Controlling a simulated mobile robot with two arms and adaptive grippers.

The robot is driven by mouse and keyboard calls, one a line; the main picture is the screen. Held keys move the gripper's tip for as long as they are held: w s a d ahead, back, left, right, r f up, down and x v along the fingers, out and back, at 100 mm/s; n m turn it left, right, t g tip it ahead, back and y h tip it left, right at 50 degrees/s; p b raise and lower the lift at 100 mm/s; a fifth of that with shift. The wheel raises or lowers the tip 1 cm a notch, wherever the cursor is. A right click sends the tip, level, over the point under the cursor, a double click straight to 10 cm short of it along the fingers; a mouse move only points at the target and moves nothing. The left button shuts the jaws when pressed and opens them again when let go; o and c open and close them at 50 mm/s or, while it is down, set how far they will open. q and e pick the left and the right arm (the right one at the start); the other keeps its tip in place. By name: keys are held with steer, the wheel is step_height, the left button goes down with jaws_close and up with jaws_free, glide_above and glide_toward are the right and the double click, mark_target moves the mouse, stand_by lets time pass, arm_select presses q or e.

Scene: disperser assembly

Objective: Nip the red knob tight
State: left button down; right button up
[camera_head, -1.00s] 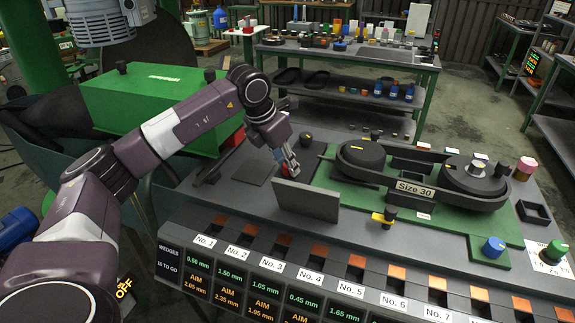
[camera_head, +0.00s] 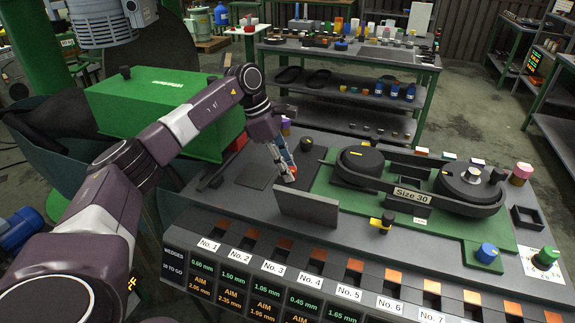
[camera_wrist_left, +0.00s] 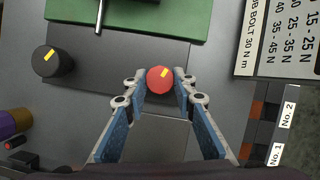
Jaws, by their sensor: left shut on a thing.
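The red knob (camera_wrist_left: 160,79) is round with a yellow mark on top. In the left wrist view it sits between the two fingertips of my left gripper (camera_wrist_left: 160,88), which is shut on it. In the head view my left gripper (camera_head: 287,176) points down at the dark bench, just behind an upright grey plate (camera_head: 306,208). The knob is mostly hidden there by the fingers and the plate. My right gripper is in neither view.
A black knob with a yellow mark (camera_wrist_left: 52,62) stands apart to the left in the wrist view. A green base (camera_head: 330,185) with two dark pulleys and a belt lies right of the gripper. A green box (camera_head: 155,110) stands at the left.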

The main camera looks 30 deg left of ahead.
arm_select(q)
steer(key=shift+w+r+m, duration=0.1)
steer(key=shift+m, duration=0.5)
steer(key=shift+g, duration=0.3)
steer(key=c, duration=1.6)
jaws_free()
steer(key=v, duration=1.2)
steer(key=shift+a, duration=0.1)
